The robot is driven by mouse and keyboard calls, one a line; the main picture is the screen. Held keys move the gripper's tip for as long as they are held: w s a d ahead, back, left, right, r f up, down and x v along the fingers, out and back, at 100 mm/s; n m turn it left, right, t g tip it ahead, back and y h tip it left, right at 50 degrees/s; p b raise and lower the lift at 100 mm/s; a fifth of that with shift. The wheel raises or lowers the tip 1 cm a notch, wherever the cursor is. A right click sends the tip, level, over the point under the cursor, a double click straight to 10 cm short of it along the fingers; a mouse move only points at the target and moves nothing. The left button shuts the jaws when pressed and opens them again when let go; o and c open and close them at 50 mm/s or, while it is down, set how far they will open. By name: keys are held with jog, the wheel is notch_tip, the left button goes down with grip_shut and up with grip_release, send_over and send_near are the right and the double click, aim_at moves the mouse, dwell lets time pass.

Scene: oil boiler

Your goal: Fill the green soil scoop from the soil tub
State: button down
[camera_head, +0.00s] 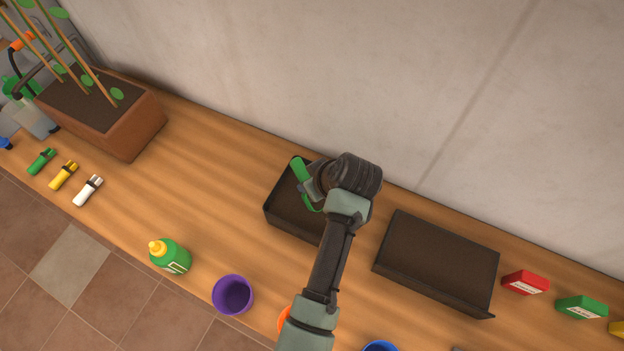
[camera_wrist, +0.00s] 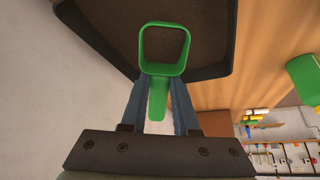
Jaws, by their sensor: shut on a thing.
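The green soil scoop shows in the head view (camera_head: 301,171) and in the wrist view (camera_wrist: 158,100). My gripper (camera_head: 313,188) is shut on its handle, with a finger on each side in the wrist view. The scoop's squarish green rim points away from my gripper, over the soil tub. The soil tub (camera_head: 290,224) is a black box with dark brown soil; its rim (camera_wrist: 217,73) also shows in the wrist view. Brown shows inside the scoop's rim, but I cannot tell whether it is soil in the scoop or the tub behind. My arm hides the tub's right part.
A dark tray (camera_head: 437,262) stands right of the tub, with red (camera_head: 525,282) and green (camera_head: 581,307) packets beyond. A purple pot (camera_head: 233,294) and green bottle (camera_head: 170,256) stand near the front edge. A planter (camera_head: 125,128) is far left. The wall rises close behind the tub.

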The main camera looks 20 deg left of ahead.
aim_at(302, 169)
jog(key=shift+a, duration=0.1)
dwell(0.3)
jog(key=shift+w+r+h, duration=0.1)
jog(key=shift+r+h, duration=0.05)
jog(key=shift+h, duration=0.15)
jog(key=shift+w+a+r+g+p, duration=0.1)
jog(key=shift+a+r+g+p, duration=0.3)
jog(key=shift+p, duration=0.55)
jog(key=shift+w+a+r+g+h+p, duration=0.1)
jog(key=shift+a+r+g+h+p, duration=0.05)
jog(key=shift+r+h+p, duration=0.3)
jog(key=shift+w+a+r+g+h+p, duration=0.15)
jog(key=shift+r+h+p, duration=0.15)
jog(key=shift+h+p, duration=0.25)
jog(key=shift+w+a+r+g+h, duration=0.2)
jog(key=shift+g+h, duration=0.2)
jog(key=shift+h, duration=0.2)
jog(key=shift+w+a+g+h+b, duration=0.1)
jog(key=shift+a+g+h+b, duration=0.25)
jog(key=shift+h, duration=0.35)
jog(key=shift+d+r, duration=0.1)
jog(key=shift+r, duration=0.1)
jog(key=shift+r+p, duration=0.85)
jog(key=shift+p, duration=0.3)
